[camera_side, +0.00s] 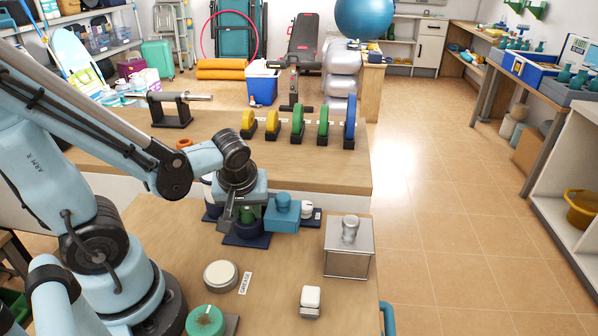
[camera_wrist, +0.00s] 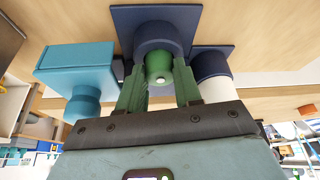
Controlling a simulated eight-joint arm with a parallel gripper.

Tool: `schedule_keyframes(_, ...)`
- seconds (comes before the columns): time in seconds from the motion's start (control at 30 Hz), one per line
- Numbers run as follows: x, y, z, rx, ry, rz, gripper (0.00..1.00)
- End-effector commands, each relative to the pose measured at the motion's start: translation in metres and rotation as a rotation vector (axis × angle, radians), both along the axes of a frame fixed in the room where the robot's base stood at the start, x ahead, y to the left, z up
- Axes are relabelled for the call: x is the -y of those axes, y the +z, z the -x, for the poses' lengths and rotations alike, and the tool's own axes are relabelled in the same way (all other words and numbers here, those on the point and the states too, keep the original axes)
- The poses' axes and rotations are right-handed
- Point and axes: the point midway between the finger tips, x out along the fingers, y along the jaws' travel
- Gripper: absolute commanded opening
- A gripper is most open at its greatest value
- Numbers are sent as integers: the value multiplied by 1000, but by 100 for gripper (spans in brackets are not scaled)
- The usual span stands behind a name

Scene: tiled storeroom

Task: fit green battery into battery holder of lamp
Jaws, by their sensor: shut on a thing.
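My gripper (camera_wrist: 160,88) is shut on the green battery (camera_wrist: 158,66), with one finger on each side of it. The battery shows a pale tip toward the wrist camera. Beyond it is a dark blue round holder (camera_wrist: 158,38) on a square navy plate (camera_wrist: 122,22). The battery overlaps the holder's mouth; I cannot tell how deep it sits. In the side view, my gripper (camera_side: 240,212) points down over the navy plate (camera_side: 247,240), and the battery (camera_side: 247,214) is partly hidden by the fingers. I cannot make out which part is the lamp.
A teal block with a round knob (camera_side: 283,214) stands close on the right. A second navy plate (camera_wrist: 225,52) with a blue and white cylinder is beside the holder. A metal box (camera_side: 348,250), a white round tin (camera_side: 221,275) and a small white block (camera_side: 311,298) stand nearer the front.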

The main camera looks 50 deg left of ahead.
Motion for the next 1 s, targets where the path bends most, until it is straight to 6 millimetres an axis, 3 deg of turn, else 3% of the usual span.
schedule_keyframes(0.07, 0, -2, 0, 0, 0, 0, 0)
schedule_keyframes(0.1, 0, -2, 0, 0, 0, 0, 38)
schedule_keyframes(0.13, 0, -2, 0, 0, 0, 0, 43)
schedule_keyframes(0.57, 0, 1, 0, 0, 0, 0, 44)
schedule_keyframes(1.0, 12, 33, 8, -1, -1, 1, 44)
